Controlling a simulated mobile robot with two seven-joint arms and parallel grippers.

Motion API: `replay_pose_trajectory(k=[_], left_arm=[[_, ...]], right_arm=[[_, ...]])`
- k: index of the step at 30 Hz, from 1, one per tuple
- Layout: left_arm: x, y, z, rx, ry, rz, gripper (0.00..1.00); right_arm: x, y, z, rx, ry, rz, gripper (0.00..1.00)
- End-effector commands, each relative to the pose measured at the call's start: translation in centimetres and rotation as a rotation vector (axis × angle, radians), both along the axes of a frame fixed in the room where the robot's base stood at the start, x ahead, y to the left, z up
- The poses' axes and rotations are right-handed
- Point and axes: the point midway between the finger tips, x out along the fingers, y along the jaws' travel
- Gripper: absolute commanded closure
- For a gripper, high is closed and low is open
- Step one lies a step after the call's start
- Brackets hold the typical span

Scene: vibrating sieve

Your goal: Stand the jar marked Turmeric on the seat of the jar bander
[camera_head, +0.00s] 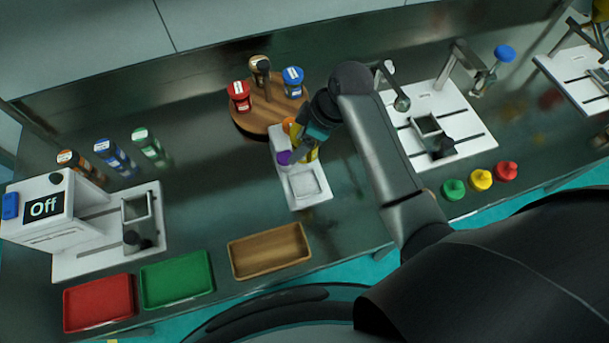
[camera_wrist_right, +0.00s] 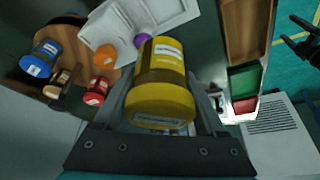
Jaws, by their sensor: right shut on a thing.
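My right gripper (camera_head: 309,143) is shut on a yellow jar (camera_wrist_right: 160,93), whose white labels are too blurred to read. In the head view only a little of the yellow jar (camera_head: 313,153) shows beside the fingers. It is in front of a white device (camera_head: 317,197) with a square, pale recessed plate, an orange knob (camera_head: 289,125) and a purple knob (camera_head: 284,157). I cannot tell whether the jar touches this device, or which device is the jar bander. A dark shape at the wrist view's right edge may be my left gripper (camera_wrist_right: 301,38).
A round wooden stand (camera_head: 250,122) holds red, blue and brown jars behind. The white "Off" machine (camera_head: 45,207) is at left, with several jars behind it. Red, green and wooden trays (camera_head: 268,251) line the front edge. Another white station (camera_head: 465,125) is at right.

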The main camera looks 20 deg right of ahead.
Motion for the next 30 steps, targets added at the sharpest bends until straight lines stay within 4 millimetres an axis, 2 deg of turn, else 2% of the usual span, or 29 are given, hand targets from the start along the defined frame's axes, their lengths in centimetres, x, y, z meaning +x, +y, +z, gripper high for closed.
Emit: replay_pose_trajectory(k=[1, 6, 12, 19, 25, 30], left_arm=[[0.0, 0.0, -0.6, 0.0, 0.0, 0.0, 0.22], [0.0, 0.0, -1.6, 0.0, 0.0, 0.0, 0.22], [0.0, 0.0, -2.6, 0.0, 0.0, 0.0, 0.22], [0.0, 0.0, -3.1, 0.0, 0.0, 0.0, 0.22], [0.1, 0.0, -4.0, 0.0, 0.0, 0.0, 0.22], [0.1, 0.0, -4.1, 0.0, -0.001, 0.0, 0.22]], right_arm=[[-0.2, 0.1, -1.8, 0.001, 0.006, -0.001, 0.87], [-0.1, 0.0, -6.5, 0.002, 0.005, -0.003, 0.87], [0.0, 0.0, -10.5, 0.0, 0.001, -0.002, 0.87], [0.0, 0.0, -12.3, -0.001, 0.001, -0.001, 0.87], [0.1, 0.0, -15.0, 0.0, 0.001, -0.002, 0.87], [0.1, -0.1, -15.4, -0.001, -0.002, -0.002, 0.87]])
